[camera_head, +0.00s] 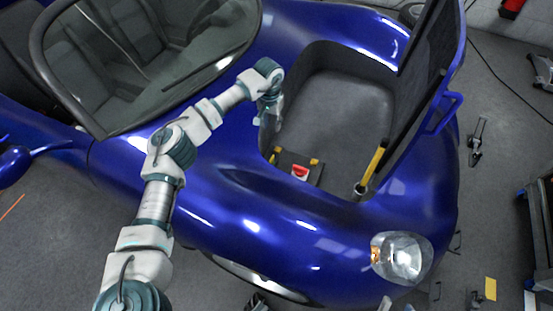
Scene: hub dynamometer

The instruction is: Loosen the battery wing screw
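The battery (291,167) appears to be the dark block low in the blue car's open front compartment, with a red part (300,172) and small yellow parts on it. The wing screw is too small or hidden to make out. My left arm reaches in from the lower left over the car body. My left gripper (273,112) hangs at the compartment's left edge, above and left of the battery and apart from it. It is small and partly hidden by its wrist, so I cannot tell whether its fingers are open. My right gripper is not visible.
The raised hood (430,75) stands along the compartment's right side. A yellow bar (372,165) leans inside at the front right. The compartment floor (335,115) is mostly clear. The windshield (150,50) is left of my wrist; a headlight (402,257) is at lower right.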

